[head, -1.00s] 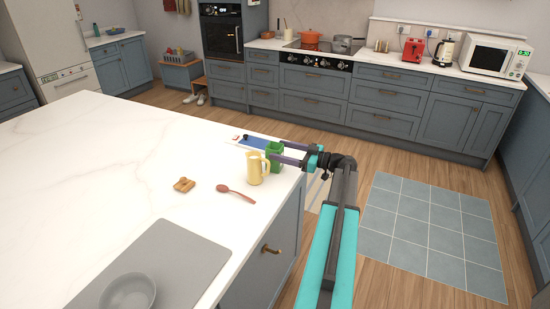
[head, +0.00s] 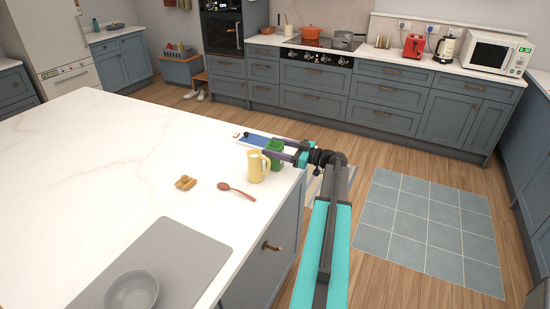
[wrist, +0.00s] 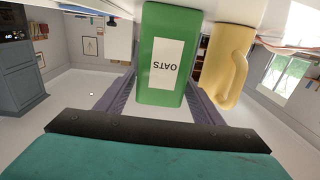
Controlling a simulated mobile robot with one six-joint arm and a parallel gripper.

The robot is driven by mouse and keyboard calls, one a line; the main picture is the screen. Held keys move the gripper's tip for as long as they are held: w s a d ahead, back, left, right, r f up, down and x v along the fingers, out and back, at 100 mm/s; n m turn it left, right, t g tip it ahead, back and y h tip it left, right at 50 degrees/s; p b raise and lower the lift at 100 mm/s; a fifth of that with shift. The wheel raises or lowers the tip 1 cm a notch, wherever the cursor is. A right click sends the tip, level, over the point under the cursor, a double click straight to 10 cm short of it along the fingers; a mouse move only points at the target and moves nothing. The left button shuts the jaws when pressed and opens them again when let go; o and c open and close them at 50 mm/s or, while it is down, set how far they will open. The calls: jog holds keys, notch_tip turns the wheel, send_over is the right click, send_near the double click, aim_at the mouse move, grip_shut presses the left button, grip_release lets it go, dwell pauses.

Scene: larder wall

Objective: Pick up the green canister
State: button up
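The green canister (head: 274,146) stands upright on the white island top near its right edge. In the wrist view the canister (wrist: 163,90) appears upside down, with a white OATS label. My gripper (head: 277,149) reaches in from the right, with one finger on each side of the canister. In the wrist view the fingers run along both sides, with narrow gaps, and the canister hides their tips. The gripper looks open, and I see no clear squeeze on the canister.
A yellow jug (head: 257,167) stands close beside the canister, near my front finger. A blue and white flat item (head: 252,139) lies behind. A red-brown spoon (head: 236,191), a small wooden item (head: 186,183), a grey mat (head: 190,249) and a bowl (head: 132,291) are nearer.

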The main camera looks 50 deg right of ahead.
jog(key=c, duration=1)
jog(key=shift+r, duration=0.15)
jog(key=s+r+b, duration=0.2)
jog(key=s+b, duration=0.1)
jog(key=s, duration=0.5)
jog(key=s+r+b, duration=0.2)
jog(key=s+b, duration=0.2)
jog(key=s, duration=0.4)
jog(key=shift+d+r, duration=0.25)
jog(key=shift+r, duration=0.1)
